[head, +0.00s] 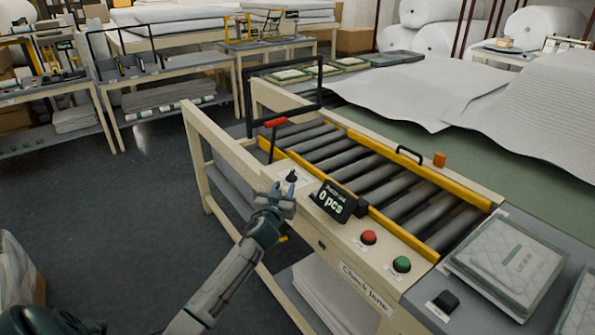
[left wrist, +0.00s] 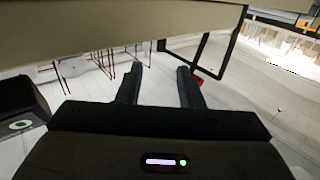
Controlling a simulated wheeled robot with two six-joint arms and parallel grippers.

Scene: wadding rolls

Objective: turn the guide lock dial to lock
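The guide lock dial (head: 291,177) is a small black knob on a pale plate at the left end of the roller table's front rail. Its exact setting is too small to read. My left gripper (head: 283,191) is right at the dial in the head view, with its fingertips just in front of and below the knob; I cannot tell whether they touch it. In the left wrist view the two fingers of my left gripper (left wrist: 160,76) stand apart with nothing visible held between them. The dial cannot be made out there. My right gripper is not in view.
A black counter display (head: 334,201) reading "0 pcs" is close on the right, followed by a red button (head: 368,237) and a green button (head: 402,264). Rollers (head: 365,170) lie behind. Open floor (head: 100,210) is at left.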

